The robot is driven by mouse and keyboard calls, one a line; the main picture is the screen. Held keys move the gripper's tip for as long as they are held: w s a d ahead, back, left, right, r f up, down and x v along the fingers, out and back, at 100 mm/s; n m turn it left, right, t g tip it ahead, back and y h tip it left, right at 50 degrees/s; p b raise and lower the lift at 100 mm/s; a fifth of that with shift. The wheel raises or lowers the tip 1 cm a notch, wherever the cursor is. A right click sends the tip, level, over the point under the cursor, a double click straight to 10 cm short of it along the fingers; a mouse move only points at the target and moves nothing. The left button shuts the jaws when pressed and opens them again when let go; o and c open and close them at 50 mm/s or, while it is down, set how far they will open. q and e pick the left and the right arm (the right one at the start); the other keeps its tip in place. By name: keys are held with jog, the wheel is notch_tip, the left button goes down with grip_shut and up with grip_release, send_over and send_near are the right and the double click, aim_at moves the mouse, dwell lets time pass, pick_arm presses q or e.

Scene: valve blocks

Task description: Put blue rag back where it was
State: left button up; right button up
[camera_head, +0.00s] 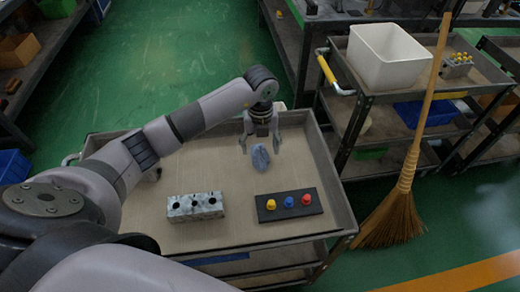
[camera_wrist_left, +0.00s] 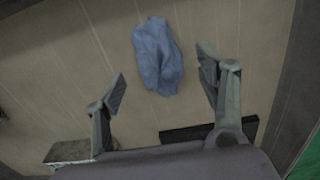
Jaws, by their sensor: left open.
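The blue rag (camera_head: 260,158) is a small crumpled cloth on the tray top of the cart (camera_head: 215,150), toward its far right part. In the left wrist view the rag (camera_wrist_left: 157,57) lies beyond and between the fingertips. My left gripper (camera_head: 261,146) is open above the tray by the rag, with its fingers apart and nothing between them. The same gripper (camera_wrist_left: 160,85) shows wide open in the left wrist view. In the head view I cannot tell whether the gripper touches the rag. My right gripper is not in view.
A metal valve block (camera_head: 195,206) with holes and a black plate (camera_head: 289,205) with yellow, blue and red pieces stand at the tray's near side. A second cart with a white bin (camera_head: 387,56) stands right. A broom (camera_head: 407,180) leans between. The tray's middle is clear.

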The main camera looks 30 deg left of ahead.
aim_at(260, 150)
pick_arm(q)
notch_tip(260, 150, up, 10)
jog(key=shift+b, duration=0.35)
